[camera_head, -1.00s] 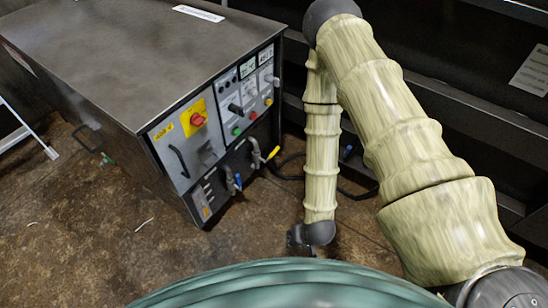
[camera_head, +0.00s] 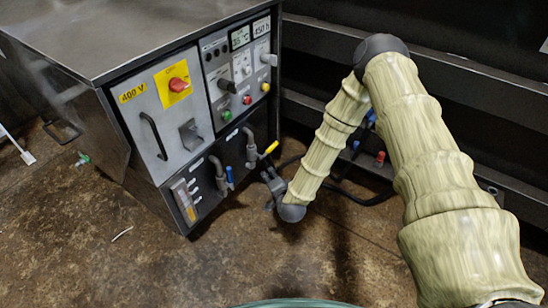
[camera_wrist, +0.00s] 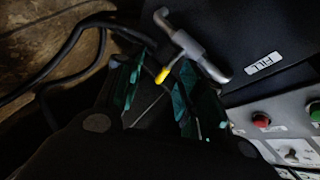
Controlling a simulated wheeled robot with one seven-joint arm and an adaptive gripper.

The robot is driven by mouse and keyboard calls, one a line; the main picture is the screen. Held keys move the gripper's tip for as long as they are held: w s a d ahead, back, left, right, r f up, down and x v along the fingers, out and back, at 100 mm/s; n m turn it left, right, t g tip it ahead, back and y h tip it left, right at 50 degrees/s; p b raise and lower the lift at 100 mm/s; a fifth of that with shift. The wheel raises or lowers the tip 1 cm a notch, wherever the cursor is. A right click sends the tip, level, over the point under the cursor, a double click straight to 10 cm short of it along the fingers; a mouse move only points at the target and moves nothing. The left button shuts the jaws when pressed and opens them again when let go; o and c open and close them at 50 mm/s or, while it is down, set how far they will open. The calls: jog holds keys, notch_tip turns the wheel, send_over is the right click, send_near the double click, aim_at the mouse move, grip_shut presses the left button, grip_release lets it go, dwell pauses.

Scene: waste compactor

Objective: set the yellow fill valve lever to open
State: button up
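The yellow-tipped fill valve lever (camera_head: 268,149) sticks out from a grey pipe valve low on the front of the machine cabinet. In the wrist view its yellow tip (camera_wrist: 162,76) shows beside the grey valve body (camera_wrist: 188,47), near a white FILL label (camera_wrist: 264,63). My gripper (camera_head: 272,180) is just below and in front of the lever in the head view. In the wrist view my gripper (camera_wrist: 158,92) is open with green-padded fingers apart. The yellow tip appears between the fingers; I cannot tell if they touch it.
A blue-handled valve (camera_head: 230,177) is left of the fill valve. The cabinet (camera_head: 150,150) has a red knob (camera_head: 178,85) and several buttons above. A black hose (camera_head: 345,188) runs behind my arm. The floor (camera_head: 120,240) in front is mostly clear.

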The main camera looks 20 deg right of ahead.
aim_at(274, 144)
jog(key=shift+w+d+f+m+t+h+b, duration=0.6)
jog(key=shift+w+d+b, duration=0.85)
jog(key=shift+w, duration=1.75)
jog(key=shift+w+d+f+m+t+h+b, duration=0.3)
jog(key=shift+w+d+m+b, duration=0.55)
jog(key=shift+w+b, duration=1.8)
jog(key=shift+w+d+f+m+t+h+b, duration=0.3)
jog(key=shift+w+d+m+t+b, duration=0.65)
jog(key=shift+w, duration=2.8)
jog(key=shift+d+g, duration=0.15)
jog(key=shift+g, duration=0.2)
grip_shut()
jog(key=shift+d, duration=0.1)
